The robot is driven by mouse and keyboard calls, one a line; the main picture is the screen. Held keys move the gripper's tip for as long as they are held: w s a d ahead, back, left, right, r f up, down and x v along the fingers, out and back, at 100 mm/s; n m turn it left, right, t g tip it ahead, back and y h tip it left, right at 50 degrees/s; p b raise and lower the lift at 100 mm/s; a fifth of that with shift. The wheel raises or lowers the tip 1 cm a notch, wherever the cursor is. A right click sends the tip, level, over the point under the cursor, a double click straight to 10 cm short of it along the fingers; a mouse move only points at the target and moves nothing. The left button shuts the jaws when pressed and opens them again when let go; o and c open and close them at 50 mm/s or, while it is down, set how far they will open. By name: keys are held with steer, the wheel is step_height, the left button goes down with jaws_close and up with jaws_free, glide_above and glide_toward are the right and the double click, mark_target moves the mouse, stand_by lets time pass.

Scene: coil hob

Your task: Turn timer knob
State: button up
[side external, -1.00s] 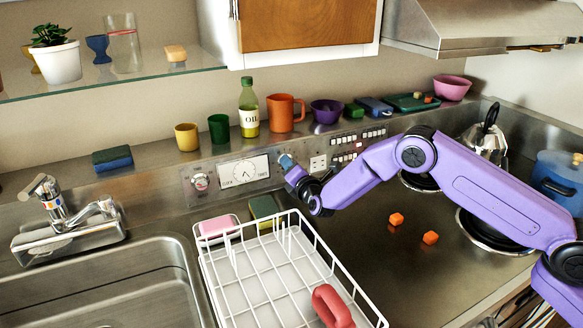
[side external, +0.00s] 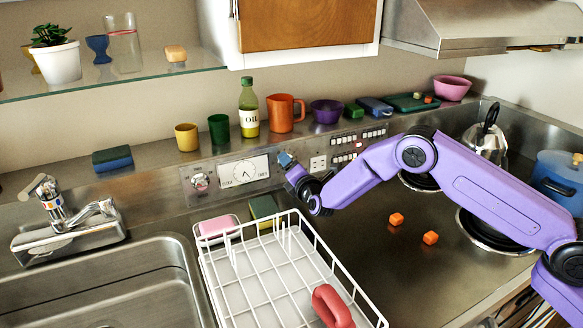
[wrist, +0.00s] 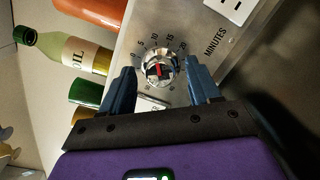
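The timer knob (wrist: 158,71) is a round metallic dial with a red mark, on the steel panel in the wrist view. Printed minute numbers ring its upper side. My gripper (wrist: 160,68) has its two blue fingers spread, one on each side of the knob. Narrow gaps seem to show between the fingertips and the knob, though contact is hard to judge. In the side external view my gripper (side external: 286,160) is at the back panel, right of the clock face (side external: 245,171), and hides the knob.
Another knob (side external: 200,181) is left of the clock. An oil bottle (side external: 249,108) and an orange mug (side external: 284,113) stand on the ledge above. A white dish rack (side external: 262,262) lies below. A white outlet (wrist: 234,8) is near the knob.

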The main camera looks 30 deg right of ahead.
steer(key=shift+s, duration=0.1)
steer(key=s, duration=0.8)
steer(key=s+a, duration=0.1)
steer(key=s, duration=0.2)
steer(key=shift+s+r, duration=0.3)
steer(key=shift+s, duration=0.1)
steer(key=s+d+r+m+g+h, duration=0.35)
steer(key=s+d, duration=0.25)
steer(key=s, duration=0.2)
steer(key=s+d+r+m+g+h, duration=0.2)
steer(key=s+d+r+m+g, duration=0.3)
steer(key=s, duration=0.4)
steer(key=s+d+m+g+y, duration=0.1)
steer(key=s+g+y, duration=0.2)
steer(key=s, duration=1)
steer(key=s+d+f+m+g+y, duration=0.1)
steer(key=s+g+y, duration=0.3)
steer(key=s, duration=1)
steer(key=shift+s+d+f+m+g, duration=0.2)
steer(key=shift+d+f+m+g, duration=0.2)
steer(key=shift+g, duration=0.45)
steer(key=shift+r+y, duration=0.1)
steer(key=shift+y, duration=0.15)
